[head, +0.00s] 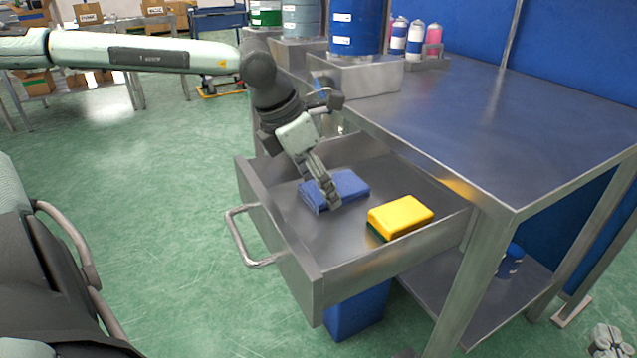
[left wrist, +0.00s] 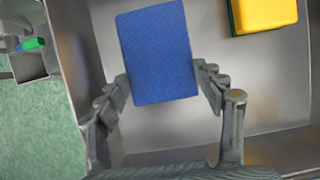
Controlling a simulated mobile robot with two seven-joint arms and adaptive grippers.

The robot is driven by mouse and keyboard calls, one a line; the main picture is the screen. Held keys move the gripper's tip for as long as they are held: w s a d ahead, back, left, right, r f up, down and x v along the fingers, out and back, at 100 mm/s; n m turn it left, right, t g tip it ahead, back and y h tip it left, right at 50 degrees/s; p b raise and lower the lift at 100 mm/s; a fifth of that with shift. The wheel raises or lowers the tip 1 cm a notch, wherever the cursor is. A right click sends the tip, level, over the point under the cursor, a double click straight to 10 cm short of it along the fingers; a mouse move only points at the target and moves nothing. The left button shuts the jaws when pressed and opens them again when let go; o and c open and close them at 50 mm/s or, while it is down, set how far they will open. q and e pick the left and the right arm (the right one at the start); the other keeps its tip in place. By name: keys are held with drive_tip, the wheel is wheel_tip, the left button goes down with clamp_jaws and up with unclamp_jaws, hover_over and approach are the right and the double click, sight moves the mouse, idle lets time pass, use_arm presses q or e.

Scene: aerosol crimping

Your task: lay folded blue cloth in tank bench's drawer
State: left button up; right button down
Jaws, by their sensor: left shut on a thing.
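The folded blue cloth (head: 347,187) is inside the open metal drawer (head: 283,232) of the tank bench (head: 480,125). My left gripper (head: 330,195) reaches down into the drawer and is shut on the cloth. In the left wrist view the cloth (left wrist: 158,52) sits between the two fingers, flat side toward the camera. Whether it rests on the drawer floor is hard to tell. My right gripper (head: 607,340) shows only partly at the bottom right corner, away from the drawer; its opening is unclear.
A yellow and green sponge (head: 402,216) lies in the drawer, right of the cloth. Tanks on metal stands, including a blue tank (head: 355,25), and several spray cans (head: 414,40) stand at the bench's back. A blue bin (head: 357,310) is below the drawer. The right benchtop is clear.

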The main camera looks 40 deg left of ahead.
use_arm(q)
drive_tip(key=o, duration=1)
drive_tip(key=shift+o, duration=0.2)
use_arm(e)
drive_tip(key=shift+s+a+r, duration=0.15)
drive_tip(key=shift+a+r, duration=0.15)
drive_tip(key=shift+r, duration=0.05)
drive_tip(key=shift+d+f, duration=0.15)
use_arm(q)
drive_tip(key=shift+r+p, duration=0.35)
drive_tip(key=shift+r, duration=0.05)
drive_tip(key=v, duration=0.5)
drive_tip(key=shift+r, duration=0.15)
use_arm(e)
drive_tip(key=d+f+g+h, duration=0.2)
drive_tip(key=d+f+g, duration=0.1)
drive_tip(key=f, duration=0.3)
use_arm(q)
drive_tip(key=v, duration=0.6)
use_arm(e)
drive_tip(key=shift+a+r+t+y, duration=0.25)
drive_tip(key=shift+a+r+t, duration=0.15)
drive_tip(key=shift+r, duration=0.3)
drive_tip(key=shift+a+r+t+y, duration=0.2)
drive_tip(key=shift+a+r+t, duration=0.15)
drive_tip(key=shift+r, duration=0.3)
drive_tip(key=shift+a+r+t+y, duration=0.3)
drive_tip(key=shift+r+t, duration=0.15)
drive_tip(key=shift+r, duration=0.25)
